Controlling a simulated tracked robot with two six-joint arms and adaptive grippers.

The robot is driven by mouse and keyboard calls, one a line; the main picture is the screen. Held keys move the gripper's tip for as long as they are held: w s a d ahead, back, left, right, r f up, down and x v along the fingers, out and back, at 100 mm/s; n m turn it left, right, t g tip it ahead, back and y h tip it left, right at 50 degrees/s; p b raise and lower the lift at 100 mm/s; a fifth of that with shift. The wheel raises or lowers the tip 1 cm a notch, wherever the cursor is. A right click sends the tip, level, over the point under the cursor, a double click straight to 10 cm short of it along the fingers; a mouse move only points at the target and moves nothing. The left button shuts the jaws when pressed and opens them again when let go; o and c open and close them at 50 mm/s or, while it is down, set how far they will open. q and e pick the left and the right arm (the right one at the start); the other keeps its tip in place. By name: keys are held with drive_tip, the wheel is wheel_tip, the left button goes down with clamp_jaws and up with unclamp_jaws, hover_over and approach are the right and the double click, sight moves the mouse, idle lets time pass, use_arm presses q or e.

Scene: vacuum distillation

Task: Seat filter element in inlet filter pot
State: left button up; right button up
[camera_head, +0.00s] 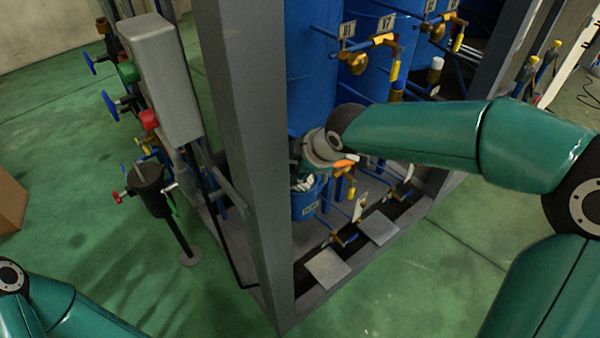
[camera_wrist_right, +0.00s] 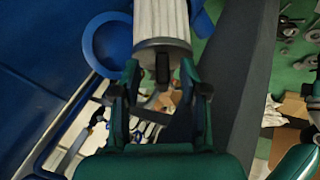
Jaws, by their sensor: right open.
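The white pleated filter element (camera_wrist_right: 160,18) shows at the top of the right wrist view, with a dark end cap and a small tab. My right gripper (camera_wrist_right: 163,92) is open, its fingers on either side of the tab. I cannot tell whether they touch it. In the head view my right gripper (camera_head: 303,168) is partly hidden behind the grey post, just above a blue pot (camera_head: 307,203) with a label. A blue ring (camera_wrist_right: 88,50) shows left of the element in the wrist view. Whether the element sits inside the pot is unclear. My left gripper is out of view.
A grey post (camera_head: 250,150) stands close to the left of my right gripper. Blue vessels (camera_head: 308,75) with tagged valves (camera_head: 384,40) stand behind it. A grey box (camera_head: 160,80) and a dark pot on a stand (camera_head: 148,190) are left of the post.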

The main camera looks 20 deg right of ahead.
drive_tip(key=shift+f, duration=0.1)
clamp_jaws()
drive_tip(key=shift+w, duration=0.1)
idle(0.6)
